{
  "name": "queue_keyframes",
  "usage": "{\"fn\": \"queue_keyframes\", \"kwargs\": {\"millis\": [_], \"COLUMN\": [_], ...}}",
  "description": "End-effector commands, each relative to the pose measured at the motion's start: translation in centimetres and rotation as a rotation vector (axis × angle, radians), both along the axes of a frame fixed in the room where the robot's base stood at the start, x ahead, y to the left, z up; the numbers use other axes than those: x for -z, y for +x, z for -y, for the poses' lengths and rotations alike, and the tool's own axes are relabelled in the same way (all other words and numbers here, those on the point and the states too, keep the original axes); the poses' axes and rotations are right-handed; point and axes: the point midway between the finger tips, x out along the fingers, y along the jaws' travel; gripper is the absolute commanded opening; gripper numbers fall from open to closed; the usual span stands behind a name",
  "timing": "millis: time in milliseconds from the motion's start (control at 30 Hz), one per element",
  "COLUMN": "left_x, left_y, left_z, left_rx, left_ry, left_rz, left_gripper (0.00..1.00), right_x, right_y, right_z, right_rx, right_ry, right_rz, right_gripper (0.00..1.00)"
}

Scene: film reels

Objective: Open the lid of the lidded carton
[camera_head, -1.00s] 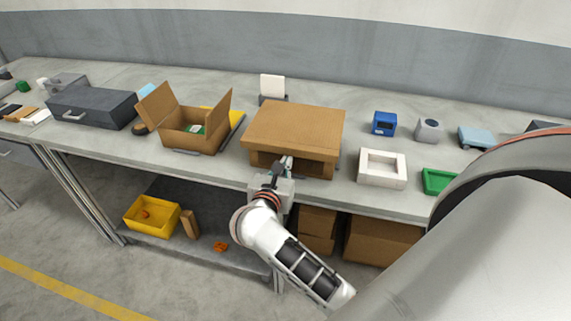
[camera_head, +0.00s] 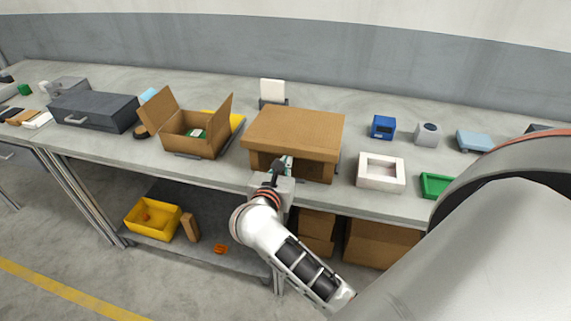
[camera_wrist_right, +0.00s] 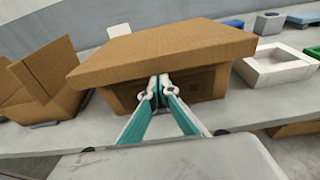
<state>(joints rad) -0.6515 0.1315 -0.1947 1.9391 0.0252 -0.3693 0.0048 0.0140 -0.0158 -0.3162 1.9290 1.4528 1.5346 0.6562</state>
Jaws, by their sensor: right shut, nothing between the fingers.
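The lidded carton (camera_head: 315,171) is a brown cardboard box on the workbench, with its lid (camera_head: 295,130) down on top and overhanging the front. In the right wrist view the lid's front edge (camera_wrist_right: 165,66) runs above the carton's front wall (camera_wrist_right: 207,84). My right gripper (camera_head: 284,161) is at the carton's front, just under the lid's overhanging edge. In the right wrist view its fingertips (camera_wrist_right: 159,80) are together, with nothing held. I cannot tell whether they touch the lid or the wall. My left gripper is not in view.
An open carton (camera_head: 190,143) with raised flaps stands to the left. A white square frame (camera_head: 381,183), a green tray (camera_head: 434,185) and a blue device (camera_head: 383,126) stand to the right. The bench's front edge lies just below the carton. A yellow bin (camera_head: 153,220) is on the lower shelf.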

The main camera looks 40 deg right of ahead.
Motion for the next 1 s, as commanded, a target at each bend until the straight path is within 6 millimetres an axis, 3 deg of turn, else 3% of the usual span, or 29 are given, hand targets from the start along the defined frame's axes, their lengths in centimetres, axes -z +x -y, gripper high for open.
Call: {"fn": "queue_keyframes", "kwargs": {"millis": [600, 1000], "left_x": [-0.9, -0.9], "left_y": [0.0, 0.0], "left_z": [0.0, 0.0], "left_rx": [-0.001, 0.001], "left_ry": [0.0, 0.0], "left_rz": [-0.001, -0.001], "left_gripper": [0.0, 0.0], "right_x": [-4.6, -4.9], "right_y": [0.8, 0.9], "right_z": [0.9, 1.0], "right_rx": [0.0, 0.0], "right_ry": [0.001, 0.0], "right_rz": [0.001, 0.0], "right_gripper": [0.0, 0.0]}}
